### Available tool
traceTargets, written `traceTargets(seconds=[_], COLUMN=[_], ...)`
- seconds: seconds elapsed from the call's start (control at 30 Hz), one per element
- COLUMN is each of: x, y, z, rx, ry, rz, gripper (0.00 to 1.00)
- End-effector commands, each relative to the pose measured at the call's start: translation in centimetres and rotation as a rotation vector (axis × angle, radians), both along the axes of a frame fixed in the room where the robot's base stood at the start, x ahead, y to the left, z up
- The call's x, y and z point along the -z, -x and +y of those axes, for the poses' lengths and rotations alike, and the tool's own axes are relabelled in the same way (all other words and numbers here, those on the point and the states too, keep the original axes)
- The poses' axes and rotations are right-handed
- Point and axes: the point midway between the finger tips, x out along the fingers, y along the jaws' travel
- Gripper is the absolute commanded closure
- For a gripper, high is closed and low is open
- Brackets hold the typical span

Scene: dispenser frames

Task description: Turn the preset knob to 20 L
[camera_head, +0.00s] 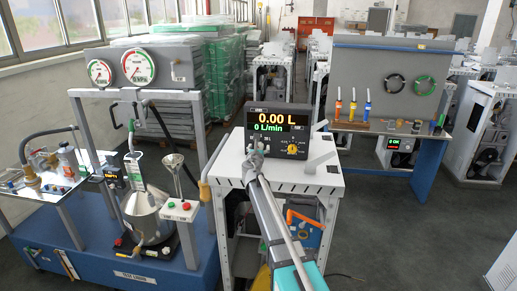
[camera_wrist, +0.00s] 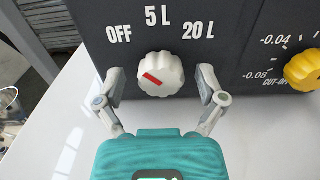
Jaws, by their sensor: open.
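The white preset knob (camera_wrist: 163,70) is on the front of a dark dispenser unit in the wrist view. Its red mark lies on the left part of the knob and slants up-left toward OFF. The labels OFF, 5 L and 20 L (camera_wrist: 198,30) are printed above it from left to right. My gripper (camera_wrist: 161,78) is open, one finger on each side of the knob; gaps show between fingers and knob. In the head view, the unit's display (camera_head: 283,119) reads 0.00 L and 0 L/min. My gripper (camera_head: 256,148) hides the knob there.
A yellow cut-off knob (camera_wrist: 303,70) is on the same panel to the right. The unit stands on a white cabinet top (camera_head: 228,163). A blue test bench (camera_head: 140,272) with gauges is on the left. A tool bench (camera_head: 385,128) stands behind on the right.

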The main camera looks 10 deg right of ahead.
Motion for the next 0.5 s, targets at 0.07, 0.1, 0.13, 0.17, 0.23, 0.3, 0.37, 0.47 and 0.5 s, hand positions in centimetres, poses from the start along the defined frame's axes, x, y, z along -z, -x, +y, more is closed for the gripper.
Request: traceTargets(seconds=[0.07, 0.1, 0.13, 0.17, 0.23, 0.3, 0.37, 0.47, 0.5], x=[0.00, 0.00, 0.00, 0.00, 0.00, 0.00, 0.00, 0.00, 0.00], y=[0.01, 0.01, 0.02, 0.02, 0.02, 0.02, 0.03, 0.02, 0.02], z=[-0.03, -0.04, -0.04, -0.04, -0.07, -0.08, -0.09, -0.11, -0.11], rx=[0.000, 0.000, 0.000, 0.000, 0.001, 0.001, 0.001, 0.001, 0.001], ry=[0.000, 0.000, 0.000, 0.000, 0.000, 0.000, 0.000, 0.000, 0.000], rz=[0.000, 0.000, 0.000, 0.000, 0.000, 0.000, 0.000, 0.000, 0.000], gripper=[0.11, 0.11, 0.11, 0.11, 0.18, 0.31, 0.42, 0.61, 0.68])
